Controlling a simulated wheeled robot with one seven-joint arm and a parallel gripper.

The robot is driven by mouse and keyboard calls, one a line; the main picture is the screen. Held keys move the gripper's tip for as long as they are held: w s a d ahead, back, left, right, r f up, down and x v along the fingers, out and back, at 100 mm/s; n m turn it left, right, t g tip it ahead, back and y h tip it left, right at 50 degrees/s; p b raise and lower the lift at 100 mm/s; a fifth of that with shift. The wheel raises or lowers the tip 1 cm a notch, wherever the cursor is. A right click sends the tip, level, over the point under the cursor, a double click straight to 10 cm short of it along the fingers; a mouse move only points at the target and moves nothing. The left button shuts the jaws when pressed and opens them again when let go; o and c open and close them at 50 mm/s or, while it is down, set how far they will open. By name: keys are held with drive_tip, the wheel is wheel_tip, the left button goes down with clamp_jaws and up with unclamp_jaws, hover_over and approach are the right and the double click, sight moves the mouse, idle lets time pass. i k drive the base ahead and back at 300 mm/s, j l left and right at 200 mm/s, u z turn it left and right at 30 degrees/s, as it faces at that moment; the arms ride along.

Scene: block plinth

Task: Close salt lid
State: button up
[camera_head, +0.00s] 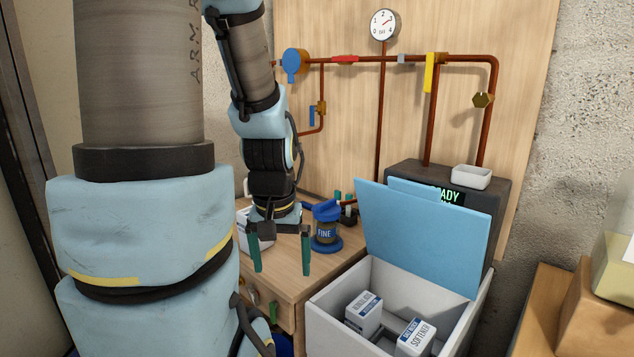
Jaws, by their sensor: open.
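The salt bin (335,313) is an open white box at the lower right. Its light blue lid (425,245) stands raised and tilted at the back of the box. Two white-and-blue packets, one (363,314) at the left and one marked SOFTENER (415,338) at the right, lie inside. My gripper (281,266) points down over the wooden bench, left of the bin and apart from the lid. Its two green fingers are spread, with nothing seen between them.
A blue-capped jar marked FINE (326,232) stands on the wooden bench (300,280) just right of my gripper. A dark unit with a lit display (447,195) stands behind the lid, with a small white dish (471,177) on top. Copper pipes (380,120) run along the back panel.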

sight(406, 225)
drive_tip(key=z, duration=0.95)
